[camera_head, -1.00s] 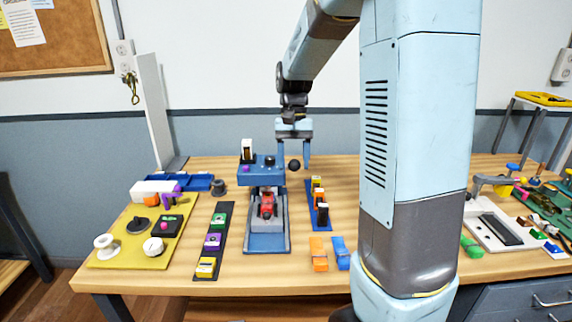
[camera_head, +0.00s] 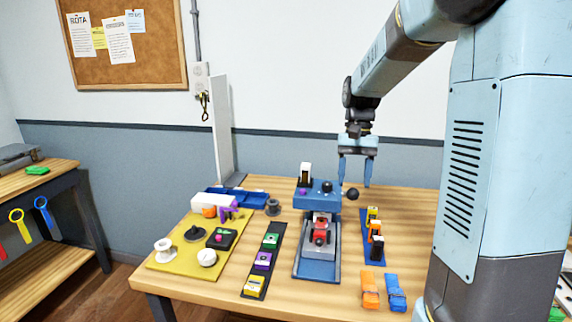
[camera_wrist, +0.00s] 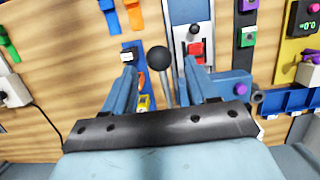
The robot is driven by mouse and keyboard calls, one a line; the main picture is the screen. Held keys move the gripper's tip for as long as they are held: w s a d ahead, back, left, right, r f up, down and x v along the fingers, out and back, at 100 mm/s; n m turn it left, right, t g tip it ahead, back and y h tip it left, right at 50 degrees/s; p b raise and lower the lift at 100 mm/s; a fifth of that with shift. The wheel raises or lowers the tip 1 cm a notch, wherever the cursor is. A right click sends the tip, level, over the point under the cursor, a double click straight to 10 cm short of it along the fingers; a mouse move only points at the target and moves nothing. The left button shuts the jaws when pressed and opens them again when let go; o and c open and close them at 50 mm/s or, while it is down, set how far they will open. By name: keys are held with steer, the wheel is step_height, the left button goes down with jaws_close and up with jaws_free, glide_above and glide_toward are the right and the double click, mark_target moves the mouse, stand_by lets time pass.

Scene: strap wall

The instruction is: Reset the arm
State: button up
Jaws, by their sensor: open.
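My gripper (camera_head: 355,181) is open and empty, hanging fingers-down over the back of the workbench. A black ball knob (camera_head: 352,194) on a lever shows just below and between the fingertips, beside a blue press (camera_head: 318,197). In the wrist view the knob (camera_wrist: 158,57) and its metal rod lie between my two open fingers (camera_wrist: 160,76), with a visible space on each side. I cannot tell their exact depth apart. The press has a red part (camera_head: 320,230) in its grey slide.
A blue strip (camera_head: 372,246) with small blocks lies right of the press; orange (camera_head: 370,290) and blue (camera_head: 396,292) pieces lie in front. A dark strip (camera_head: 277,235) and a yellow board (camera_head: 176,257) are at left. A white upright panel (camera_head: 222,130) stands behind.

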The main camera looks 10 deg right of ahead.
steer(key=s+r+n+t, duration=0.1)
steer(key=s+r+t, duration=0.1)
steer(key=s, duration=0.5)
steer(key=s+a+r+n+t, duration=0.1)
steer(key=s+r+t, duration=0.1)
steer(key=s, duration=0.5)
steer(key=s+a+r+n+t+h, duration=0.1)
steer(key=s+r+t, duration=0.1)
steer(key=s+t, duration=0.2)
steer(key=s, duration=0.3)
steer(key=shift+s+a+n, duration=0.25)
steer(key=shift+n, duration=0.05)
steer(key=shift+c, duration=0.6)
